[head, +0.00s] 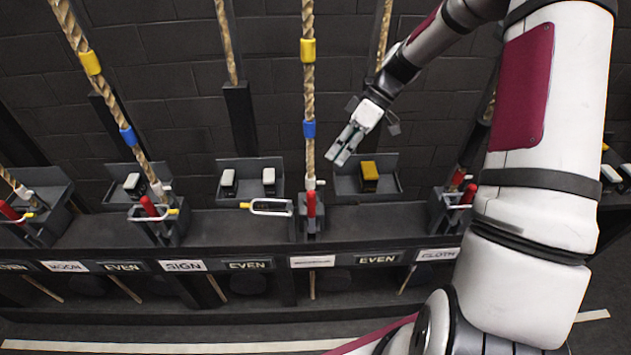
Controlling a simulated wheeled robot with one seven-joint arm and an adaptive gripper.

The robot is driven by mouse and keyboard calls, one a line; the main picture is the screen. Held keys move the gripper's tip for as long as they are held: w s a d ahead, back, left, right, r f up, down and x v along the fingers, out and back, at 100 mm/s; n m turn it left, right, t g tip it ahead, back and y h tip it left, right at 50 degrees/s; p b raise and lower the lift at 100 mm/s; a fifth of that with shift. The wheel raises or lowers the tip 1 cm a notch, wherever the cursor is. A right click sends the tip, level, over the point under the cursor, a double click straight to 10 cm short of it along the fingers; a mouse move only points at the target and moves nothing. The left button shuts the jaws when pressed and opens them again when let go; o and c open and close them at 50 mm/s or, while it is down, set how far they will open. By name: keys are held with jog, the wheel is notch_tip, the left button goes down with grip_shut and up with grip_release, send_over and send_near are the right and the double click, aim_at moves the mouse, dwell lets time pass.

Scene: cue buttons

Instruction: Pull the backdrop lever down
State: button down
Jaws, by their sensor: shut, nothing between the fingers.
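A red-handled lever (311,204) stands upright in the middle of the rail, in front of a rope (308,90) with yellow and blue bands. The white label (312,261) below it is too small to read for certain. A white loop with a yellow end (268,207) sticks out to the left of this lever and is not around it. My gripper (337,158) is shut and empty. In the picture it is above and to the right of the lever, apart from it, in front of the back wall.
Other red levers stand at left (150,206) and right (468,194), each with a white loop across it. Their labels (183,266) (437,254) seem to read SIGN and CLOTH. A tray with a yellow block (370,176) sits below my gripper. Ropes hang along the wall.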

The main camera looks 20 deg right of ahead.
dwell(0.3)
send_near(312, 214)
jog(key=w+a+f, duration=0.2)
jog(key=w+a, duration=0.1)
jog(key=shift+w+a+f+p, duration=0.1)
jog(key=shift+w+f+p, duration=0.2)
jog(key=shift+f+p, duration=0.1)
jog(key=shift+r, duration=0.1)
